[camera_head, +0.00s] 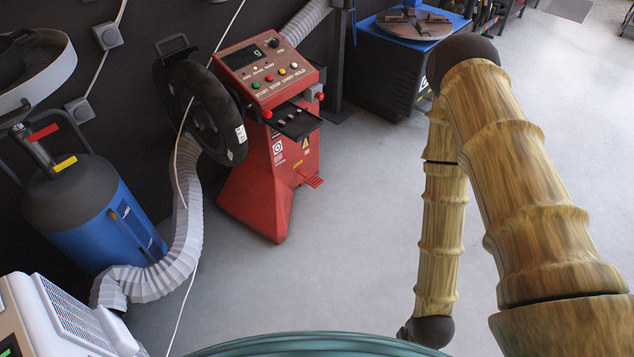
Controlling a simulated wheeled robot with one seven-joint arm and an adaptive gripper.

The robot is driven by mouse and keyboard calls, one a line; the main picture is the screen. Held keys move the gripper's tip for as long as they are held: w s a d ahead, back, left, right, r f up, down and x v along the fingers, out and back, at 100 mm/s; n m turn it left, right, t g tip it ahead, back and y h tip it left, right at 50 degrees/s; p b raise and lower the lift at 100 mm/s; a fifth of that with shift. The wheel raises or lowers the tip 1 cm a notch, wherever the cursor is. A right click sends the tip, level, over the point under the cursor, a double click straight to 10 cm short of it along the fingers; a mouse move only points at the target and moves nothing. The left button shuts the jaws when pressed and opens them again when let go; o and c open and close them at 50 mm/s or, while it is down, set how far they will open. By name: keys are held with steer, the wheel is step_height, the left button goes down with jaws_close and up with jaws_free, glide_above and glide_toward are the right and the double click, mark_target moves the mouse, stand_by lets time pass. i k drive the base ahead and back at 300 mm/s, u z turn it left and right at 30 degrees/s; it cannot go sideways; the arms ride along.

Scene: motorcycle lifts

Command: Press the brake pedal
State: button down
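A red wheel-balancing machine (256,200) stands on the floor left of the picture's middle. A small red pedal (313,181) sticks out low on its right side, near the floor; it looks like the brake pedal. I cannot tell whether it is pressed. My bamboo-patterned arm rises from the lower right, bends at a dark joint at the top, and comes down to another dark joint near the bottom edge. My gripper is not visible. The visible arm is well to the right of the pedal, apart from it.
A black tire (205,110) is on the machine's left side. A blue tank (115,225) and a grey corrugated hose (180,235) stand at left. A dark-and-blue machine (385,75) stands behind. Clear grey floor (345,245) lies between the red machine and my arm.

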mark_target(314, 181)
steer(key=u, duration=0.4)
steer(key=i, duration=1.45)
steer(key=z, duration=0.1)
